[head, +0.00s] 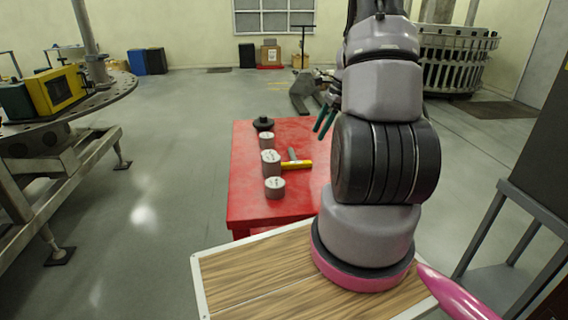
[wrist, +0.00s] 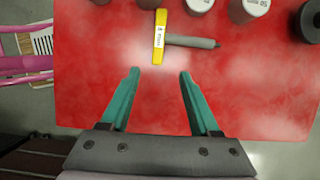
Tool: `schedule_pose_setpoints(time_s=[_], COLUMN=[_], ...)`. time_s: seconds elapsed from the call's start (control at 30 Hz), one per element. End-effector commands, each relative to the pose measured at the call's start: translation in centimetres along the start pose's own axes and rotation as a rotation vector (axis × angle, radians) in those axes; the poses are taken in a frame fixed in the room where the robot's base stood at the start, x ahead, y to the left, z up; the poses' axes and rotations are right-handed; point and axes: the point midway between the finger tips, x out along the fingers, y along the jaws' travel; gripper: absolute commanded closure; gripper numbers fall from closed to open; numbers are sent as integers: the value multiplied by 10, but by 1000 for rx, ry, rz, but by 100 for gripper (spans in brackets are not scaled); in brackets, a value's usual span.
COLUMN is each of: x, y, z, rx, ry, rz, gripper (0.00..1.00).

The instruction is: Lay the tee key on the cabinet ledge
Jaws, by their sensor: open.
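The tee key, with a yellow crossbar and a grey shaft, lies on the red table (head: 243,195). In the head view the tee key (head: 297,164) is beside the grey cylinders. In the wrist view the tee key (wrist: 160,38) lies just beyond my fingertips, its shaft pointing right. My gripper (wrist: 159,72) is open and empty above the red table, with green fingers apart on either side of bare red surface. In the head view my gripper (head: 325,118) shows at the table's right side, partly hidden by my arm. I cannot make out a cabinet ledge for certain.
Several grey cylinders, one of them a front cylinder (head: 275,187), stand along the table's left part. A black knobbed part (head: 263,124) is at the far edge. A dark upright panel (head: 540,150) with a grey frame stands at right. Floor left of the table is clear.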

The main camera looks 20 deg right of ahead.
Motion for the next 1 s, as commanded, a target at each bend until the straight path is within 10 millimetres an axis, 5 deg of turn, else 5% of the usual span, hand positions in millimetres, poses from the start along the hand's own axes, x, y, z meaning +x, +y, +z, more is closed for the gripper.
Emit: schedule_pose_setpoints(time_s=[1.0], x=[115], y=[4], z=[-5], rx=[27], ry=[-4], rz=[7], gripper=[38])
